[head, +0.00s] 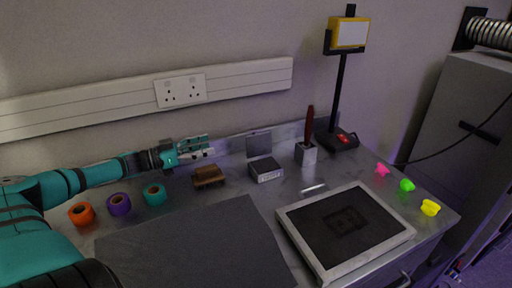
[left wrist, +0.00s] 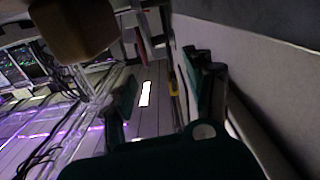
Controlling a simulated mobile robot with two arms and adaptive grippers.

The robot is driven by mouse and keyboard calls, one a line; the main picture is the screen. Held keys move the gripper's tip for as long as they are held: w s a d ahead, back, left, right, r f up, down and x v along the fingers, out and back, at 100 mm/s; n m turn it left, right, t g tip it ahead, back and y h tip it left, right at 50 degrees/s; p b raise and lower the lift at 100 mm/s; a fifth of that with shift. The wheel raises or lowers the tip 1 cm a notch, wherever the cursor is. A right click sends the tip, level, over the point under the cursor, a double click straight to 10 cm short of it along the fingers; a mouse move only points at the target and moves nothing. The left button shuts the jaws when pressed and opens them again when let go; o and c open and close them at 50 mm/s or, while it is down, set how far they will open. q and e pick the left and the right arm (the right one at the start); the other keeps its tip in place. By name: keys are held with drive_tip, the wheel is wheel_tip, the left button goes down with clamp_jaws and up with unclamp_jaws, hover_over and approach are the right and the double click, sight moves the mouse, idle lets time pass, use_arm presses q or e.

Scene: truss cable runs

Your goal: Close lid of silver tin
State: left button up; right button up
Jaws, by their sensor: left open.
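The silver tin (head: 266,171) stands on the grey bench in the head view. Its lid (head: 259,143) is open and stands upright at the back of the tin. My left gripper (head: 207,146) is to the left of the tin, apart from the lid, with its fingers pointing right towards it. It is open and empty. Its two fingers also show in the left wrist view (left wrist: 165,90). I cannot make out the tin clearly in that view. My right gripper is not in view.
A brown wooden object (head: 208,177) sits below my left gripper. A small holder (head: 306,154) with a red-handled tool and a lamp (head: 347,35) stand right of the tin. Tape rolls (head: 119,204) lie left, a framed dark panel (head: 345,227) front right. The wall is close behind.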

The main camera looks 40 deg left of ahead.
use_arm(q)
drive_tip(key=w, duration=0.1)
drive_tip(key=b, duration=0.3)
approach(256, 135)
drive_tip(key=a+f, duration=0.1)
drive_tip(key=a, duration=0.1)
drive_tip(key=x, duration=0.6)
drive_tip(key=p+x, duration=0.1)
drive_tip(key=x, duration=0.5)
drive_tip(key=shift+w+a+f, duration=0.15)
drive_tip(key=shift+a+f, duration=0.05)
drive_tip(key=shift+f, duration=0.05)
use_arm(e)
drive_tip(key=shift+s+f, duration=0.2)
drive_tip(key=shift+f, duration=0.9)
use_arm(q)
clamp_jaws()
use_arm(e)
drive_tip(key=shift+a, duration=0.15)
